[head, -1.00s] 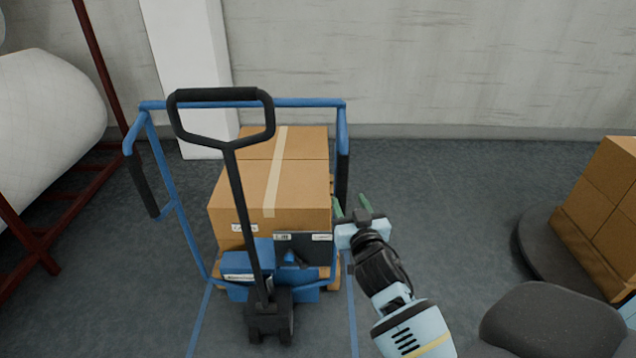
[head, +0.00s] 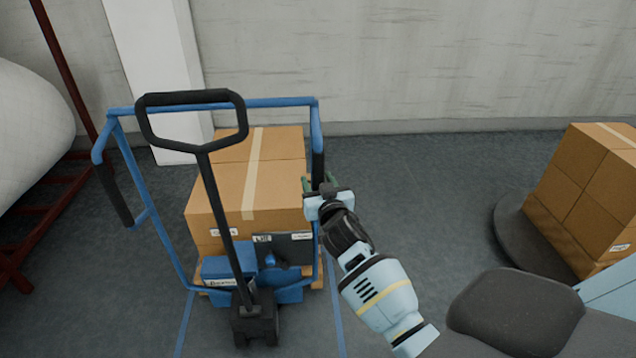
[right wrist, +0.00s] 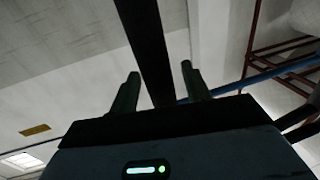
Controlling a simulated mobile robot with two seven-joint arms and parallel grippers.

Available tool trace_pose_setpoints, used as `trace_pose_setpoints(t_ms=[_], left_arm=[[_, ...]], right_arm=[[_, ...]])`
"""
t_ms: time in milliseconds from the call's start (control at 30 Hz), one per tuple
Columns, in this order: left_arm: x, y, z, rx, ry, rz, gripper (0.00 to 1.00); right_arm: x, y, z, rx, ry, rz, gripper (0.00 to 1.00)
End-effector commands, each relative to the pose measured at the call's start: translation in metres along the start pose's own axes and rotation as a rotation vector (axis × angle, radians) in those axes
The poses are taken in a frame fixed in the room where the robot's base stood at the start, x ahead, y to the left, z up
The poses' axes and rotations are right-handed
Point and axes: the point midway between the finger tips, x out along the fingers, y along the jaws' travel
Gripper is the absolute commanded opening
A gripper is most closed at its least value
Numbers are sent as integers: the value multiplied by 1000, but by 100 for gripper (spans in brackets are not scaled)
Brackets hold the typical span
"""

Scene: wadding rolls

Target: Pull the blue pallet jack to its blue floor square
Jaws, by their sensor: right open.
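The blue pallet jack (head: 232,262) stands left of centre in the head view, with its black loop handle (head: 205,148) upright and leaning toward the left. A blue tube frame (head: 265,103) rises around it, with a black grip (head: 318,168) on its right post and another on the left. My right gripper (head: 316,184) is open at the right grip. In the right wrist view a dark bar (right wrist: 146,40) passes between its green fingers, which stand apart from each other. Blue floor lines (head: 338,325) run under the jack toward me. My left gripper is out of view.
Brown boxes (head: 275,185) are stacked on the jack's load. More boxes (head: 580,190) stand on a dark round base at the right. A white roll on a red rack (head: 60,215) is at the left. A white pillar (head: 150,70) and the wall stand behind.

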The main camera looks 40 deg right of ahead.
Motion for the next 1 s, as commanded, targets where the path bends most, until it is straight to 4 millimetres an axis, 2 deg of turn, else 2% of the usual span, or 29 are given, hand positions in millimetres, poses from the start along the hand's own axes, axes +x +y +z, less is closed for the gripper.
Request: trace_pose_setpoints(t_ms=[233, 600, 1000], left_arm=[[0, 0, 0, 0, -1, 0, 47], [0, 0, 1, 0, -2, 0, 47], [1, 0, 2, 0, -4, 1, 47]], right_arm=[[0, 0, 0, 0, 0, 0, 46], [0, 0, 0, 0, 0, 0, 0], [2, 0, 1, 0, -1, 0, 0]])
